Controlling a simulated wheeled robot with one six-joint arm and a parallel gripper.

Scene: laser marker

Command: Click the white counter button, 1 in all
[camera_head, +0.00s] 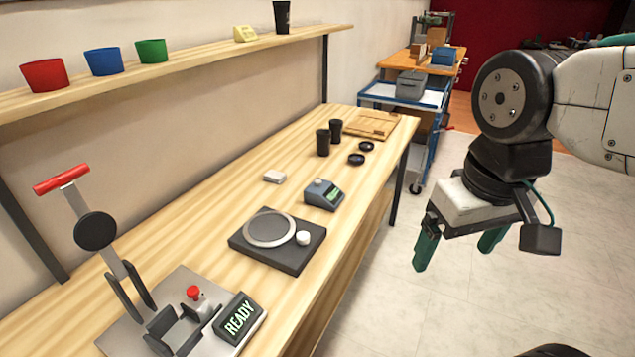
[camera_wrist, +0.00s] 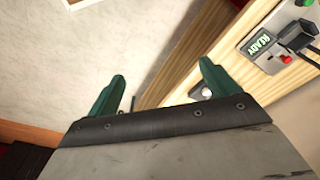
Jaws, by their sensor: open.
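A small blue-grey box with a green display (camera_head: 324,195) stands on the bench in the head view. A small pale round button (camera_head: 319,182) shows on its top; its exact colour is hard to tell. A white round knob (camera_head: 303,238) sits on a black base (camera_head: 277,262) beside a pale disc, nearer to me. A white round spot (camera_wrist: 206,92) shows by the right finger in the wrist view. My gripper (camera_head: 453,258) is open and empty, out over the floor to the right of the bench. Its green fingers also show apart in the wrist view (camera_wrist: 162,70).
A red-handled lever press with a READY display (camera_head: 238,318) stands at the near end of the bench (camera_head: 215,215). A shelf (camera_head: 190,62) runs above the bench.

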